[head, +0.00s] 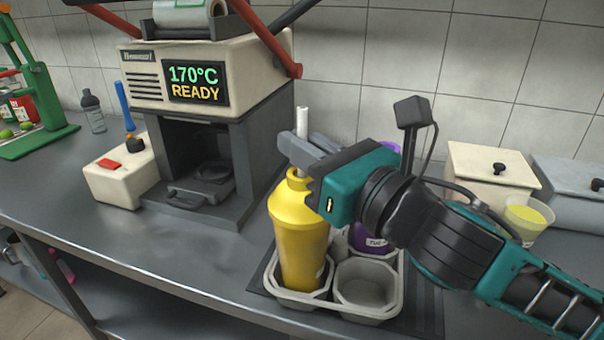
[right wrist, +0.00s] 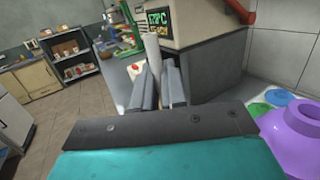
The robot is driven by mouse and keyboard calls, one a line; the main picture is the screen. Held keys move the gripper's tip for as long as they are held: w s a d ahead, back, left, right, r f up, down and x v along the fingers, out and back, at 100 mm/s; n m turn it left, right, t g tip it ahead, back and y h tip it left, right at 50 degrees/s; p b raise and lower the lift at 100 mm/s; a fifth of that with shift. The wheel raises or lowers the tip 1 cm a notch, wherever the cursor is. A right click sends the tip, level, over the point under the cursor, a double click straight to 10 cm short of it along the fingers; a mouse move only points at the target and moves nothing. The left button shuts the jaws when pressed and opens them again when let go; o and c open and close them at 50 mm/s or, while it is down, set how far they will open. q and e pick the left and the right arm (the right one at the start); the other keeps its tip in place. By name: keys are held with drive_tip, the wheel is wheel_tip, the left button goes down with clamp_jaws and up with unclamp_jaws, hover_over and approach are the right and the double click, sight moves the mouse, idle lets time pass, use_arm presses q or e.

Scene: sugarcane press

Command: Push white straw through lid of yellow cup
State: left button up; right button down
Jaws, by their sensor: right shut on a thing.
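The yellow cup (head: 300,238) stands slightly tilted in the front left compartment of a grey cup carrier (head: 362,314). Its top narrows to a small neck. My right gripper (head: 302,148) is just above this neck and shut on the white straw (head: 303,120). The straw is close to upright, and its upper part sticks out above the fingers. Its lower end is at or just above the cup's top; I cannot tell whether it has gone in. In the right wrist view the straw (right wrist: 153,48) stands between the fingers (right wrist: 159,88). My left gripper is not in view.
A purple cup (head: 372,240) stands behind in the carrier; the front right compartment is empty. The sealing machine (head: 215,90) reading 170°C READY is at the left. A cream canister (head: 490,172) and a cup of yellow liquid (head: 527,217) are at the right.

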sight(306, 121)
drive_tip(key=c, duration=1.2)
unclamp_jaws()
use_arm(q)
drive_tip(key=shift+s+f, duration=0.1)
use_arm(e)
drive_tip(key=shift+o, duration=0.5)
wheel_tip(306, 121, up, 3)
drive_tip(key=p, duration=0.3)
drive_tip(key=shift+r+p, duration=0.15)
drive_tip(key=shift+p, duration=0.15)
wheel_tip(306, 121, up, 4)
drive_tip(key=p, duration=0.4)
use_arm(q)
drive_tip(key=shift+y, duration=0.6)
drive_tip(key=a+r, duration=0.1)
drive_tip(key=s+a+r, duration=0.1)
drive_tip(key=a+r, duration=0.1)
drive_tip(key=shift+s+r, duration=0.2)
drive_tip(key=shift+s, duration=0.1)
